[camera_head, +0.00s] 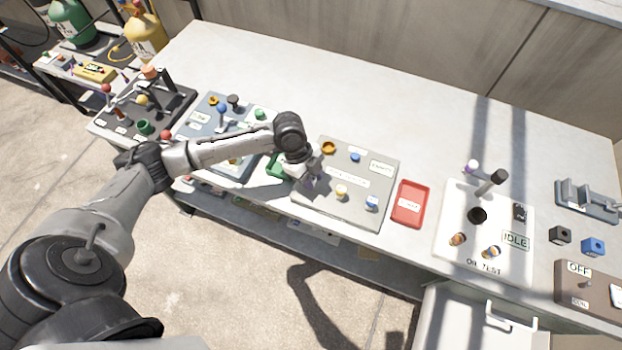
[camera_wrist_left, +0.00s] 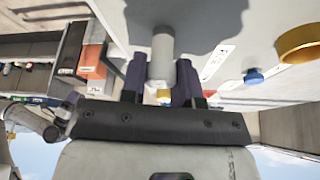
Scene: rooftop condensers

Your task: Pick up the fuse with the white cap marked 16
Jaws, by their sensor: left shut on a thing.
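A grey fuse panel (camera_head: 310,207) lies on the bench, with coloured caps on it. My left gripper (camera_head: 311,180) is over the panel's left part, pointing down. In the left wrist view its two dark purple fingers (camera_wrist_left: 161,80) are shut on a pale grey-white cylinder (camera_wrist_left: 162,48), which seems to be the white-capped fuse. The cylinder's far end is close to the panel face; I cannot tell whether it is still seated. No number on it can be read. In the head view the gripper hides it. My right gripper is not in view.
On the panel are a yellow ring (camera_head: 328,147), a blue cap (camera_head: 355,157), a cream-yellow cap (camera_head: 341,191) and another blue cap (camera_head: 372,202). A red tray (camera_head: 410,204) and a white oil test board (camera_head: 458,262) are to the right. The bench behind is clear.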

